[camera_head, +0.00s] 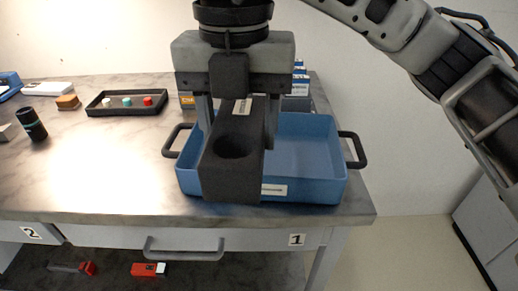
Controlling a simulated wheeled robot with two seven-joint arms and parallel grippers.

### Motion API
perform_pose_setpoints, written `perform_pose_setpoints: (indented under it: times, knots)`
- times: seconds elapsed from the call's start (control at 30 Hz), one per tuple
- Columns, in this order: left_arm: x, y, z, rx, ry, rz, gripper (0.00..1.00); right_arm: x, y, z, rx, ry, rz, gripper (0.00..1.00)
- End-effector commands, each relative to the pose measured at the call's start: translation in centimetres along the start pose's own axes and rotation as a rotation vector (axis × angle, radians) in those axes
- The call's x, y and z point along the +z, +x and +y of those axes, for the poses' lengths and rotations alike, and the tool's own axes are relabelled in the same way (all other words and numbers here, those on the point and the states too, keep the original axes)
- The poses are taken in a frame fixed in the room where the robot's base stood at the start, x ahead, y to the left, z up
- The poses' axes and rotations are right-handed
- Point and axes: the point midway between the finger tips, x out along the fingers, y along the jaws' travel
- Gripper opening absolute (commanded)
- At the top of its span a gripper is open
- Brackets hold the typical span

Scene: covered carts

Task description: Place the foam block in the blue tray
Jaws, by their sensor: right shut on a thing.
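My right gripper (238,115) is shut on a dark grey foam block (226,182) with a round hole in its top face. The block is held over the left part of the blue tray (315,184), partly hiding its left wall and floor. I cannot tell whether the block touches the tray. The tray has a dark handle at each side and a white label on its front. The visible right part of its inside is empty. My left gripper is not in view.
Left of the tray on the marbled table (110,172) are a black tray (127,113) with three small coloured pieces, a dark cylinder (32,124) and a tan block (67,102). Small boxes (299,86) stand behind the blue tray. Red items lie on the shelf below.

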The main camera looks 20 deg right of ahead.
Motion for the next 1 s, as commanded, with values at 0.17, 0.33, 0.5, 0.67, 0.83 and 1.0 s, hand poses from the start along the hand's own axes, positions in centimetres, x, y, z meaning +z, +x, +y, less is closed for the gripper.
perform_pose_setpoints:
  times: [0.17, 0.33, 0.5, 0.67, 0.83, 1.0]
  knots:
    - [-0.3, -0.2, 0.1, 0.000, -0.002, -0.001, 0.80, 3.2, 1.4, -0.6, -0.002, 0.023, 0.006, 0.31]
    - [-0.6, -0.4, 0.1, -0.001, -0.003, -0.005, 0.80, 7.4, 3.2, -1.2, -0.003, 0.020, 0.005, 0.31]
    - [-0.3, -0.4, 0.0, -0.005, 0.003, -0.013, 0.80, 10.6, 6.3, -1.8, -0.004, 0.016, 0.005, 0.31]
    - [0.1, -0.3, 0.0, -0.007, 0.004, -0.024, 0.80, 12.2, 8.3, -1.9, -0.003, 0.013, 0.002, 0.23]
    - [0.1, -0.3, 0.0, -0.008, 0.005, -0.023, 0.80, 13.0, 9.4, -2.0, -0.005, 0.014, 0.001, 0.06]
    - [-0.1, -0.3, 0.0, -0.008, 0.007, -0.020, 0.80, 13.6, 11.3, -2.2, -0.006, 0.013, 0.003, 0.07]
